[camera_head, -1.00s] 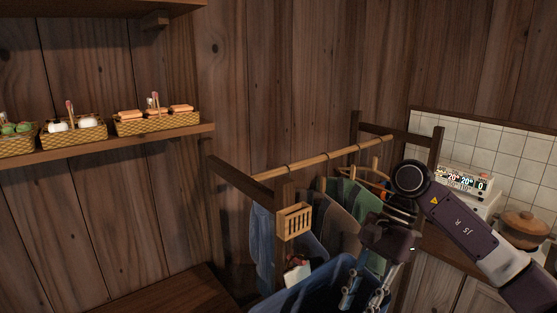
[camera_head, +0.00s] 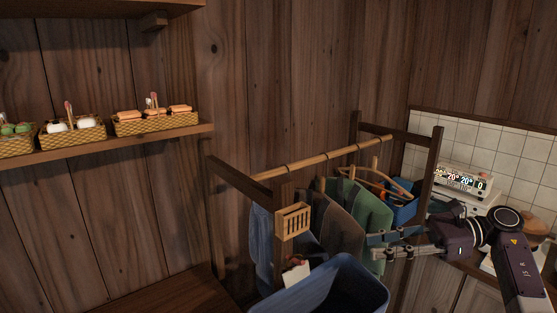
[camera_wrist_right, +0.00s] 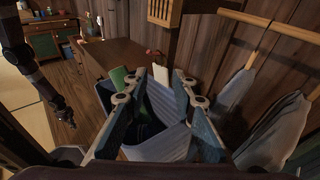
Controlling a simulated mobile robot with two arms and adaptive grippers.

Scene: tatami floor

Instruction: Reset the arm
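My right gripper (camera_head: 374,246) is at the right of the head view, pointing left in front of the hanging clothes. In the right wrist view my right gripper (camera_wrist_right: 161,84) has its fingers apart, with nothing held between them. A blue bin (camera_head: 335,290) stands below and to the left of it in the head view. My left arm does not show in the head view. A dark arm with what looks like my left gripper (camera_wrist_right: 66,116) shows at the left of the right wrist view, too small to tell its state.
Clothes, including a green one (camera_head: 372,208), hang from a wooden rail (camera_head: 325,158). A small wooden basket (camera_head: 293,222) is fixed on the rack's front post. Wicker baskets (camera_head: 157,123) stand on a wall shelf.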

